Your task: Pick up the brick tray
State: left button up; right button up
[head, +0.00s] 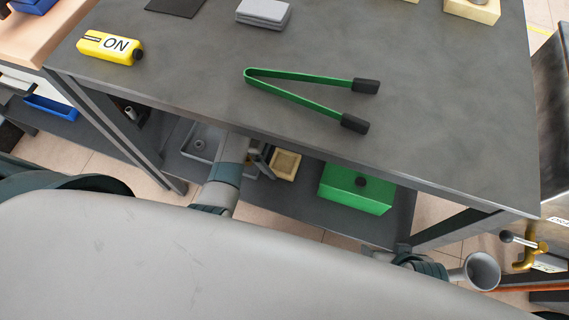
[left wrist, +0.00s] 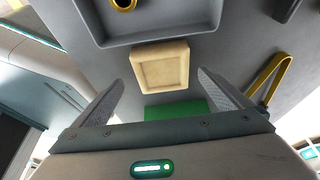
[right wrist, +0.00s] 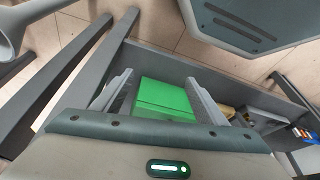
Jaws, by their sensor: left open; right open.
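The brick tray (head: 285,165), a small square beige tray with a raised rim, sits on the lower shelf under the dark table. In the left wrist view it (left wrist: 160,69) lies ahead of and between my left fingers. My left gripper (head: 262,161) is open and empty, at the left side of the tray in the head view; contact cannot be told. It also shows in the left wrist view (left wrist: 160,82). My right gripper (right wrist: 159,90) is open, with the green box (right wrist: 162,102) ahead between its fingers. In the head view the right fingers are hidden.
The green box (head: 356,188) stands right of the brick tray on the shelf. A grey tray (head: 203,140) lies to its left. The tabletop edge overhangs the shelf. Green tongs (head: 305,95), a yellow ON block (head: 110,47) and a grey block (head: 264,13) lie on the tabletop.

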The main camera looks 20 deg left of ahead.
aim_at(284, 163)
pick_arm(q)
jog(key=x, duration=0.1)
jog(key=b+x, duration=0.1)
jog(key=x, duration=0.1)
jog(key=shift+w+d+f, duration=0.1)
jog(key=shift+w+f, duration=0.15)
jog(key=shift+d+f, duration=0.1)
jog(key=shift+f, duration=0.15)
jog(key=shift+d+f, duration=0.1)
pick_arm(e)
jog(key=shift+w+a+t+y, duration=0.2)
jog(key=shift+a+t, duration=0.05)
jog(key=shift+a, duration=0.2)
jog(key=shift+w+a+t+y, duration=0.15)
jog(key=shift+a+t+y, duration=0.1)
jog(key=shift+a, duration=0.2)
pick_arm(q)
jog(key=c, duration=1.3)
pick_arm(e)
jog(key=shift+w+d, duration=0.15)
jog(key=shift+w, duration=0.25)
